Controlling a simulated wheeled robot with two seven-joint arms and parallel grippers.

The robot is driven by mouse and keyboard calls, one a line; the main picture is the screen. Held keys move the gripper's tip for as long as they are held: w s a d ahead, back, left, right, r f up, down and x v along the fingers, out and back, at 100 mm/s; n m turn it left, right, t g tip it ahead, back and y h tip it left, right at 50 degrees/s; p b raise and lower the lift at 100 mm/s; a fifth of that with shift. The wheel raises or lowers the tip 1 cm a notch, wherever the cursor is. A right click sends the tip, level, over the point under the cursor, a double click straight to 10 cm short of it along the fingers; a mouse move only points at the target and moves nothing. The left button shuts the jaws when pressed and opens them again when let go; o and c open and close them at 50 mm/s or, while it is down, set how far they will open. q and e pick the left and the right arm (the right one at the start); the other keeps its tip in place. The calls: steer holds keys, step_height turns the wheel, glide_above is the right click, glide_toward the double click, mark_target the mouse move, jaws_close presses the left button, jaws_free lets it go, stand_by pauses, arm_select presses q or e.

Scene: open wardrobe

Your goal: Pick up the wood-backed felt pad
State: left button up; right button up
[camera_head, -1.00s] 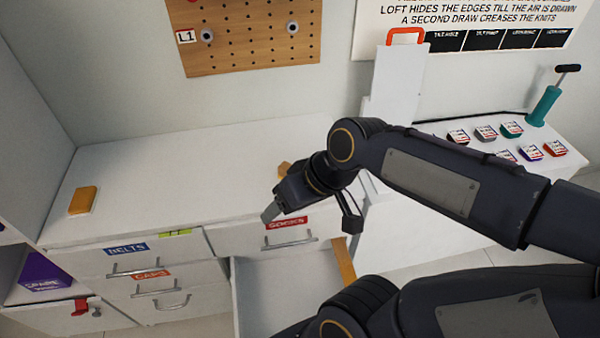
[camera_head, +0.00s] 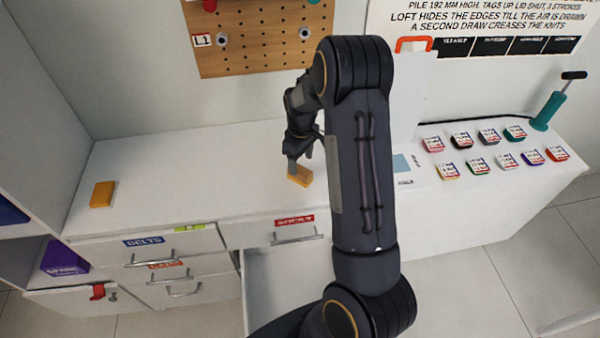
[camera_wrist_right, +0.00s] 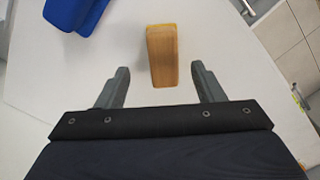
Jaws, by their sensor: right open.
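A wood-coloured block (camera_head: 300,176), which looks like the wood-backed felt pad, lies on the white cabinet top near its middle. In the right wrist view its wooden side (camera_wrist_right: 162,55) shows just beyond the fingertips, roughly centred between them. No felt face can be made out. My right gripper (camera_head: 294,164) is pointing down close to the block; in the wrist view its two fingers (camera_wrist_right: 160,88) are apart with nothing between them. A second, similar orange-tan block (camera_head: 102,194) lies at the left of the cabinet top. My left gripper is not in view.
A blue object (camera_wrist_right: 75,12) lies beyond the block in the wrist view. A pegboard (camera_head: 262,38) hangs behind. Below is an open drawer (camera_head: 285,275). The cabinet top between the blocks is clear.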

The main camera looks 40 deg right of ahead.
mark_target(300, 169)
steer(key=f, duration=0.2)
steer(key=f+p, duration=0.1)
steer(key=shift+a+f, duration=0.2)
steer(key=shift+f, duration=0.7)
steer(key=c, duration=1.2)
steer(key=shift+o, duration=0.2)
steer(key=shift+r, duration=0.1)
steer(key=shift+r, duration=0.5)
steer(key=s+a+r+b, duration=0.2)
steer(key=s+a+r, duration=0.6)
steer(key=a+r, duration=0.3)
steer(key=shift+s+r+b, duration=0.4)
steer(key=shift+r, duration=0.05)
